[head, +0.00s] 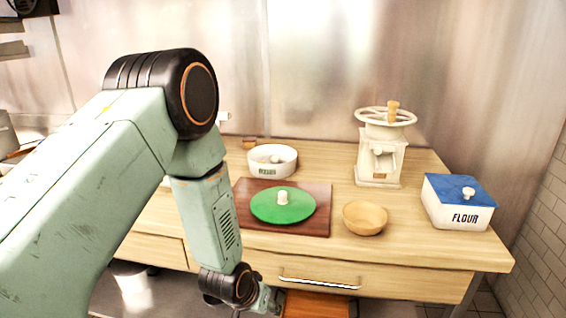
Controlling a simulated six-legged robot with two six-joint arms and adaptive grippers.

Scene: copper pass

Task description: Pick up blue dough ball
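No blue dough ball can be made out in the head view. A round green disc (265,208) with a pale knob (283,197) lies on a dark brown board (319,221) on the wooden table. A white labelled bowl (285,168) behind the board holds something pale. My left arm comes in from the left and hangs down in front of the table. Its wrist end, with the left gripper (268,301), is low by the drawer front, small and partly hidden, so its fingers cannot be read. My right gripper is not in view.
A wooden bowl (365,218) stands right of the board. A cream hand mill (381,160) stands behind it. A white FLOUR box (459,214) with a blue lid (455,187) is at the right. The drawer handle (318,284) sits on the front. My arm hides the table's left part.

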